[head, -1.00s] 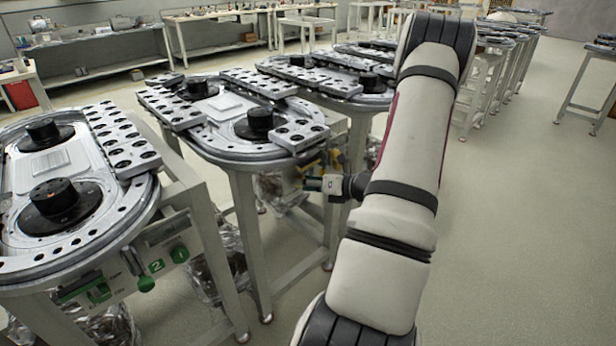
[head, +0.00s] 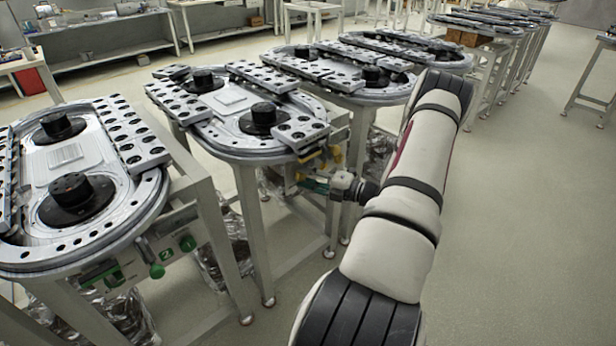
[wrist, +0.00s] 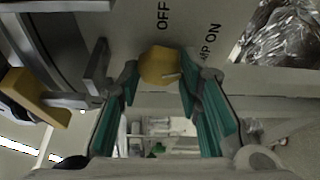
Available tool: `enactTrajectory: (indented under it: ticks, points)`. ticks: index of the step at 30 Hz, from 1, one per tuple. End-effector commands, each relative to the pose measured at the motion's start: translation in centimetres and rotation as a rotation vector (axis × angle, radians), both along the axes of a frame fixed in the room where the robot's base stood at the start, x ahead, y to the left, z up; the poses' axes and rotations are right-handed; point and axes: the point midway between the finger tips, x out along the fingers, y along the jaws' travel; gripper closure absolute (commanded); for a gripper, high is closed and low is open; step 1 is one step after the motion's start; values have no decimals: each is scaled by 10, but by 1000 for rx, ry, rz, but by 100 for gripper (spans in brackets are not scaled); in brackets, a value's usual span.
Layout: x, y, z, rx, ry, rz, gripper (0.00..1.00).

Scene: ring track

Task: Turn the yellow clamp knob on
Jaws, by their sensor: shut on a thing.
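The yellow clamp knob (wrist: 159,63) shows in the wrist view on a grey panel, beside the printed words OFF and a partly covered label ending in ON. The knob is too small there to make out clearly.
A yellow block on a metal lever (wrist: 38,97) stands left of the knob in the wrist view, with a grey bracket (wrist: 96,68) between. Crumpled foil (wrist: 285,35) is at right. Another track table (head: 130,225) stands at left. The floor at right is clear.

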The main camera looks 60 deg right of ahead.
Motion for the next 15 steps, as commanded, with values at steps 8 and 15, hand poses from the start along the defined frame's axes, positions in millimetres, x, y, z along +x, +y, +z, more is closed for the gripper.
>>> enactTrajectory:
  ticks: [8, 15]
  points:
    - [0, -1, -2, 178, -44, -3, 96]
    - [0, -1, -2, 263, -62, -4, 96]
